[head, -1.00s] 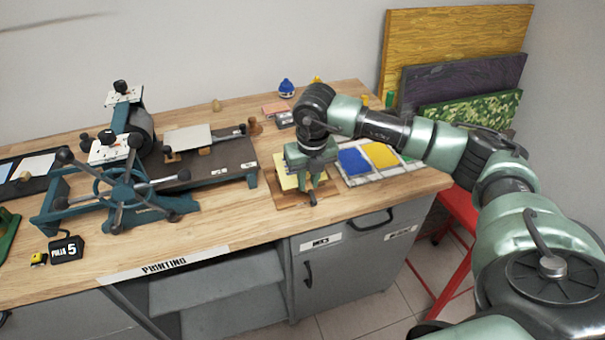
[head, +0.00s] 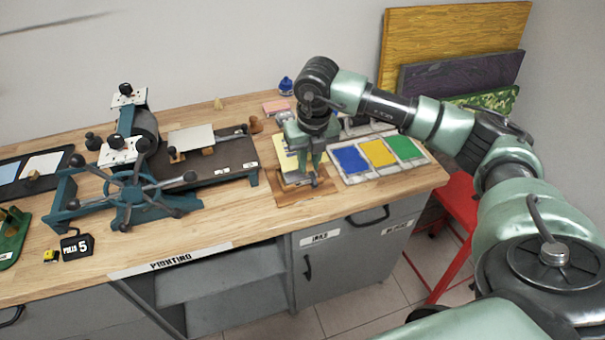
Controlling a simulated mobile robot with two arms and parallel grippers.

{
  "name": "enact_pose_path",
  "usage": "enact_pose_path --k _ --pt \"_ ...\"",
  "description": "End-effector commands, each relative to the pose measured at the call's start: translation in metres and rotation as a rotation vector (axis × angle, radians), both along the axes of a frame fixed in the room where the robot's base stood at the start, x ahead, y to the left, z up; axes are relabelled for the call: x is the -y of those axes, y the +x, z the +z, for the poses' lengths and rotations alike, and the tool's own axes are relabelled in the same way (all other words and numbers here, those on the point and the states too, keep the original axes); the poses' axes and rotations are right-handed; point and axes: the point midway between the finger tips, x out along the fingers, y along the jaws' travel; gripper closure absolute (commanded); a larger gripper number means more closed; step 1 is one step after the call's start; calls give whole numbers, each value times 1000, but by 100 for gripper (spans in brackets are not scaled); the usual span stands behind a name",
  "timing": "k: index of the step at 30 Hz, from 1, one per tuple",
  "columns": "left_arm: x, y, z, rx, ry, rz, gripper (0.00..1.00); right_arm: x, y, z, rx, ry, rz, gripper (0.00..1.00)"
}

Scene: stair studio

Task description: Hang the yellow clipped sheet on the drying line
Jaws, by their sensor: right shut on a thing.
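My right gripper (head: 308,172) points down over a small wooden board (head: 290,199) near the front right of the bench. It is shut on the yellow clipped sheet (head: 286,162), a pale yellow piece that shows beside and behind the fingers. The gripper hides much of the sheet and its clip, and I cannot tell whether the sheet touches the board. A thin grey line (head: 52,22) crosses the wall at upper left; I cannot tell if it is the drying line. My left gripper is not in view.
A tray with blue, yellow and green pads (head: 379,155) lies right of the gripper. A printing press with a spoked wheel (head: 130,190) stands to the left, its dark bed (head: 228,155) reaching near the board. The bench front (head: 240,220) between is clear.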

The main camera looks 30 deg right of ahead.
Motion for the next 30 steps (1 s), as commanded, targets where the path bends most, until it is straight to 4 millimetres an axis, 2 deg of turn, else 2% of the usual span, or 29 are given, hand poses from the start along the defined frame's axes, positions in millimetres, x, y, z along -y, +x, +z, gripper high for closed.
enact_pose_path --k 24,30 --pt "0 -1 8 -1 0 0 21 -18 -77 24 1 -1 2 100" --pt "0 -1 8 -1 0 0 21 -21 -90 28 -1 -1 1 100"
